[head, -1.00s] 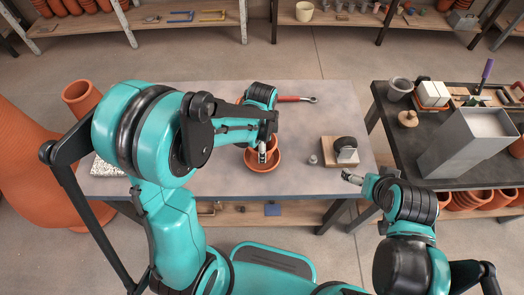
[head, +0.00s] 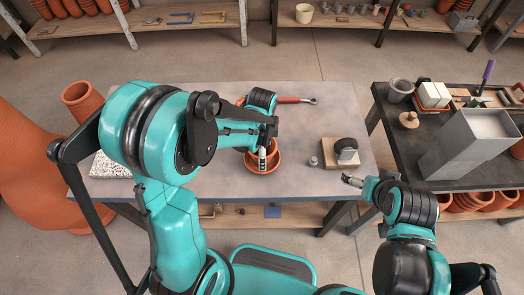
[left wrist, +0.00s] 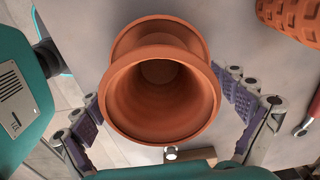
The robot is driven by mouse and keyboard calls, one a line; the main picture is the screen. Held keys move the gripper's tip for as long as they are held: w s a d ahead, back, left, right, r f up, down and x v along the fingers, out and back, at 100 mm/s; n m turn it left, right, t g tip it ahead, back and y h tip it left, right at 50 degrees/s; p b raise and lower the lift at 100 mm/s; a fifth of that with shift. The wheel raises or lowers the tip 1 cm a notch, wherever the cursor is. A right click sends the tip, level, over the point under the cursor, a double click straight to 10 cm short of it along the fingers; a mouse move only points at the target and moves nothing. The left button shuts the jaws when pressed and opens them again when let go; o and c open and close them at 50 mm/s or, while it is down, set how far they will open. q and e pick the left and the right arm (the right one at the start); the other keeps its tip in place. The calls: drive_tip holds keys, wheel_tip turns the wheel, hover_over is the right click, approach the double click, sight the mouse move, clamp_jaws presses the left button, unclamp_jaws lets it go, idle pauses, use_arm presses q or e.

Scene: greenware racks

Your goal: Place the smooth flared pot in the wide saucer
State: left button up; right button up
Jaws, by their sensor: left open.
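The smooth flared pot (left wrist: 160,95) is terracotta and fills the middle of the left wrist view, its wide mouth facing the camera. It shows partly in the head view (head: 273,146), within the rim of the wide saucer (head: 278,165). The saucer rests on the grey table. My left gripper (head: 263,160) is over the pot. In the left wrist view its fingers are spread on either side of the pot, with gaps visible near the rim. The pot's base contact is hidden. My right gripper (head: 352,180) is at the table's front right, away from the pot; its jaws are too small to read.
A ribbed terracotta pot (left wrist: 292,18) stands close by, mostly hidden by my arm in the head view. A red-handled tool (head: 295,99) lies behind. A wooden block with a dark round piece (head: 345,145) and a small grey item (head: 313,160) are to the right.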

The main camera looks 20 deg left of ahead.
use_arm(q)
wheel_tip(320, 180, up, 11)
drive_tip(key=p, duration=0.3)
drive_tip(key=s+a+r+n+t, duration=0.4)
drive_tip(key=s+r+n+t, duration=0.3)
drive_tip(key=s+n, duration=0.3)
drive_tip(key=r+n, duration=0.1)
drive_tip(key=n, duration=0.3)
drive_tip(key=shift+s+a+n, duration=0.15)
drive_tip(key=shift+a+n, duration=0.2)
drive_tip(key=shift+n, duration=0.05)
wheel_tip(320, 180, down, 6)
drive_tip(key=b, duration=0.6)
drive_tip(key=shift+f, duration=0.15)
